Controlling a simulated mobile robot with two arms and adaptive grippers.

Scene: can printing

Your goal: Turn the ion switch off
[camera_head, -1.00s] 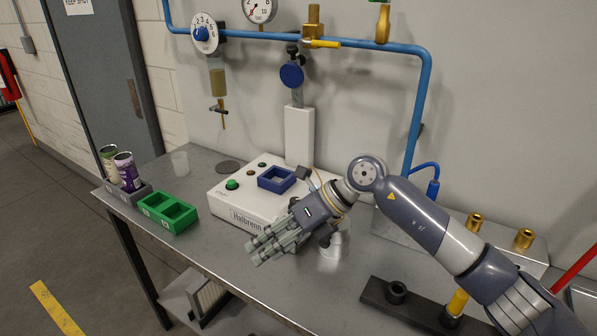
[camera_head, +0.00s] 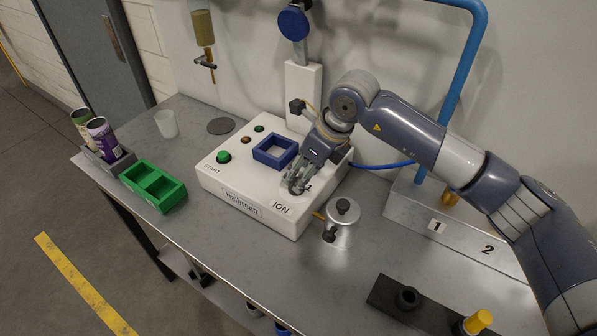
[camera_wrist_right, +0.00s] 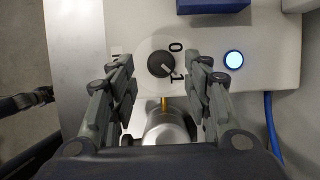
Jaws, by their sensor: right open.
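The ion switch (camera_wrist_right: 161,64) is a round dark knob on a pale disc, between the marks 0 and 1. Its light pointer line slants toward the 1. It sits on the white machine box (camera_head: 228,181), by the word ION. In the head view my gripper mostly hides the knob. My right gripper (camera_head: 297,187) is over that corner of the box. In the wrist view the open fingers of my right gripper (camera_wrist_right: 160,78) stand on both sides of the knob, with gaps showing. A round lamp (camera_wrist_right: 234,59) to the right glows bluish white. My left gripper is not in view.
A metal canister (camera_head: 341,226) stands close to the box's front right. A blue square frame (camera_head: 275,151) and a green START button (camera_head: 223,157) are on the box. A green tray (camera_head: 170,202) and cans (camera_head: 102,139) are left. The front table area is mostly clear.

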